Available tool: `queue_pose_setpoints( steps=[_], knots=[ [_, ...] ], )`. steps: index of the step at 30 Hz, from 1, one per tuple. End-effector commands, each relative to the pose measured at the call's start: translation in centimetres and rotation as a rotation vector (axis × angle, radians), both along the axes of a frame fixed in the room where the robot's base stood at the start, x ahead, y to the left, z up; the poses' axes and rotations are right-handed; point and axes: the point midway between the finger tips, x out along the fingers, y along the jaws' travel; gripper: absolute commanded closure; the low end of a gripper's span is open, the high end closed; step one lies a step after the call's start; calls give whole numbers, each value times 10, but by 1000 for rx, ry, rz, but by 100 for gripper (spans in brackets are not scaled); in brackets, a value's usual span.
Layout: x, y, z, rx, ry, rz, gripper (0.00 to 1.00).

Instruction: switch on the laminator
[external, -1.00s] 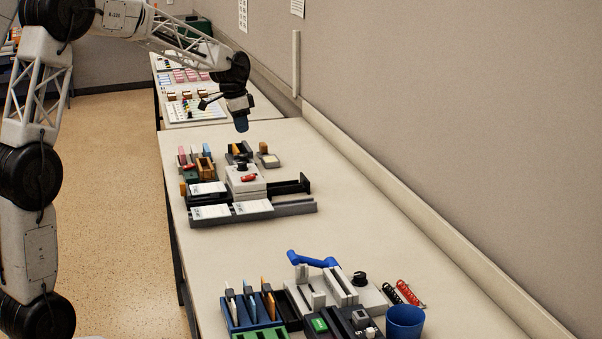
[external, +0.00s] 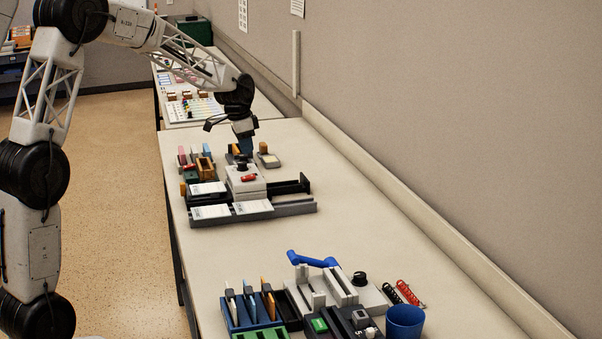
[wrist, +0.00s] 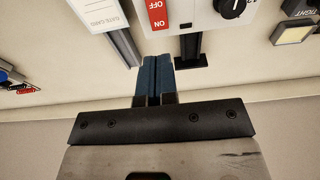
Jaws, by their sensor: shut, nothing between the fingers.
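The laminator looks to be the white box (external: 246,186) in the middle of the long table. It has a black knob (external: 242,167) on top and a red switch (external: 249,178). In the wrist view the switch (wrist: 157,14) is marked OFF and ON, and the black knob (wrist: 232,8) sits to its right. My gripper (external: 245,152) points down, just behind the box in the external view. Its blue fingers (wrist: 155,62) are shut and empty in the wrist view, a little below the switch's ON end. I cannot tell how high they are above the table.
White cards (external: 208,188) lie left of the box, and a grey rail (external: 290,208) runs in front. A tan block on a small grey base (external: 268,158) stands close to my gripper. Several office items fill the table's near end, including a blue cup (external: 405,321). The middle stretch is clear.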

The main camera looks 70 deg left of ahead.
Motion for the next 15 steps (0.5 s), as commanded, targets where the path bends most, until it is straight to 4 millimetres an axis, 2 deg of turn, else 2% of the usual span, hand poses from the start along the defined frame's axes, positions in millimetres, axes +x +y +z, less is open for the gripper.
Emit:
queue_pose_setpoints(
  steps=[6,15],
  knots=[
    [5,0,-35,-2,2,0,100],
    [11,0,-65,2,-1,0,100]
  ],
)
